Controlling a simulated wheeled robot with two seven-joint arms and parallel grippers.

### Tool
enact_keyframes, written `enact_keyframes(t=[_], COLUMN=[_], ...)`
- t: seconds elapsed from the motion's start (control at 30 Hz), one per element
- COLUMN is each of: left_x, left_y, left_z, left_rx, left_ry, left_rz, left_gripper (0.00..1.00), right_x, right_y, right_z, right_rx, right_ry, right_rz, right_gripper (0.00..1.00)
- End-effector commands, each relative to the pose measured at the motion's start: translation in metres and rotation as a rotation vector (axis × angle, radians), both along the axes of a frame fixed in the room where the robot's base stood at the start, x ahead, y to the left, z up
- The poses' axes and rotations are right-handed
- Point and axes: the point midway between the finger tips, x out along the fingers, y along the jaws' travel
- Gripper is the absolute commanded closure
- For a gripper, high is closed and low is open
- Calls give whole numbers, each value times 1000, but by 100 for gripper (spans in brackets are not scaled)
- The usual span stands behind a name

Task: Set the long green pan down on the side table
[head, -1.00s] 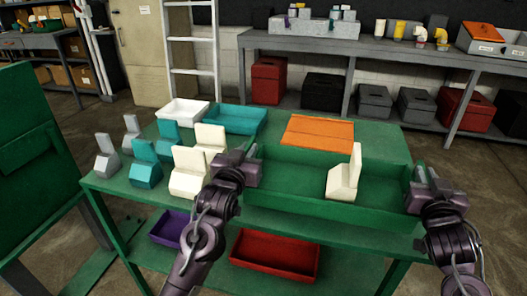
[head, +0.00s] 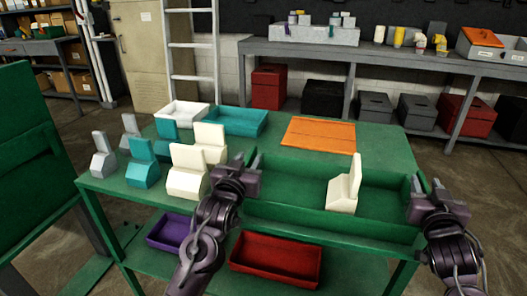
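The long green pan (head: 300,209) is at the front right of the green table (head: 385,150), its front wall overlapping the table's front edge. A cream angled block (head: 345,190) stands inside it, right of the middle. My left gripper (head: 249,169) is at the pan's left end and appears shut on that end wall. My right gripper (head: 413,194) is at the right end and appears shut on the wall there. The fingertips are partly hidden. I cannot tell whether the pan's underside touches the tabletop.
Several grey, teal and cream blocks (head: 187,172) stand on the table's left, before a white tray (head: 182,112) and a teal tray (head: 235,121). An orange panel (head: 318,134) lies behind the pan. Purple (head: 170,232) and red (head: 276,259) bins sit below. Green furniture (head: 28,150) stands left.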

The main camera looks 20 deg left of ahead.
Motion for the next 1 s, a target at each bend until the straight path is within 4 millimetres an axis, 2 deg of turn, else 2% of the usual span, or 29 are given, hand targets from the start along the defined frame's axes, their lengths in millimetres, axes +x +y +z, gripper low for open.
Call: enact_keyframes(t=[0.17,0.27,0.7,0.83,1.0], left_x=[-1,-9,-95,-111,-120], left_y=[0,0,-1,-1,-1], left_z=[0,-1,-1,-1,-1], left_rx=[0,1,-1,1,1], left_ry=[0,2,2,2,1], left_rz=[0,-1,-1,0,0], left_gripper=[66,66,66,66,66], right_x=[0,0,0,0,-3], right_y=[0,0,0,0,0], right_z=[0,0,0,0,-1], right_rx=[0,0,0,0,0], right_ry=[0,0,1,1,2], right_rz=[0,0,0,0,1], right_gripper=[66,66,66,66,66])
